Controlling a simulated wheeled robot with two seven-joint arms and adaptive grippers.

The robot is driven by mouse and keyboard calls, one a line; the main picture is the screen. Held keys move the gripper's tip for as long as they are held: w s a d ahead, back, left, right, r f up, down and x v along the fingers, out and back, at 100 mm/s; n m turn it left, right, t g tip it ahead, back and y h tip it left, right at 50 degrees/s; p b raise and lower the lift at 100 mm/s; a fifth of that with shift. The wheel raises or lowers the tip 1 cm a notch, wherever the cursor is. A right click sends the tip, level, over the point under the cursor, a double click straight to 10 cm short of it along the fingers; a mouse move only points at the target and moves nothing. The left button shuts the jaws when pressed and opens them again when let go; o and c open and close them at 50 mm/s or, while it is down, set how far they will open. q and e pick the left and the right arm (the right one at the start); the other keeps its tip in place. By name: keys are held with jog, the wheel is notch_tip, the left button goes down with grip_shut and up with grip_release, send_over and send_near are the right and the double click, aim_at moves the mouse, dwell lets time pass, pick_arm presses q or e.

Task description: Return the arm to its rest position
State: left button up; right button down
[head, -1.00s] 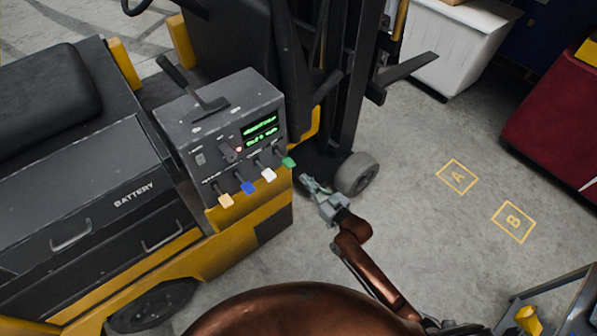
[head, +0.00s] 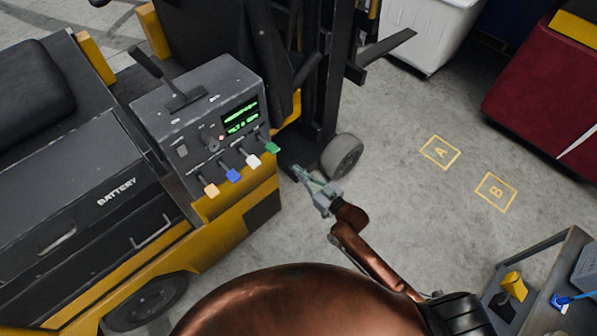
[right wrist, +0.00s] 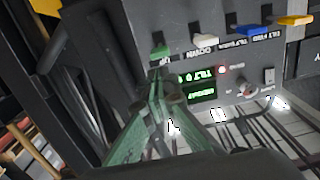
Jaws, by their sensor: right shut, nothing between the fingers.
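My right gripper (head: 303,174) is shut and empty. In the head view it is in the air at the right of the forklift's control box (head: 205,120), just below and right of the green lever (head: 272,148). A gap shows between fingertips and lever. In the right wrist view the shut fingers (right wrist: 157,90) point at the control panel, with the green lever (right wrist: 160,53) beyond their tips. My copper-coloured right arm (head: 365,255) reaches up from the bottom of the head view. My left gripper is not in view.
The yellow and black forklift (head: 220,230) fills the left, with white, blue and orange levers and a lit green display. Its wheel (head: 342,157) is behind my gripper. A cart (head: 500,290) stands at bottom right. Floor marked A (head: 440,152) and B (head: 496,192) is clear.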

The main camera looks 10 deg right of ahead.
dwell(0.3)
jog(key=s+d+f+m+g+h, duration=0.15)
jog(key=s+d+f, duration=0.4)
jog(key=f, duration=0.75)
jog(key=s+d+f+m+g+h, duration=0.1)
jog(key=s+d+f+g+h, duration=0.35)
jog(key=f, duration=0.85)
jog(key=s+d+f+m+g+h, duration=0.1)
jog(key=s+d+f, duration=0.5)
jog(key=f, duration=0.7)
jog(key=s+d+f+g+h, duration=0.1)
jog(key=s+d+f+g, duration=0.1)
jog(key=s+f, duration=0.65)
jog(key=s+d+f+g, duration=0.15)
jog(key=s+f, duration=0.35)
jog(key=s, duration=0.7)
jog(key=s+f+g, duration=0.2)
jog(key=s, duration=0.8)
jog(key=s+f+g, duration=0.2)
jog(key=s+f, duration=0.1)
jog(key=s, duration=0.8)
jog(key=shift+f+m+h, duration=0.25)
jog(key=shift+m+h, duration=0.15)
jog(key=shift+m, duration=0.05)
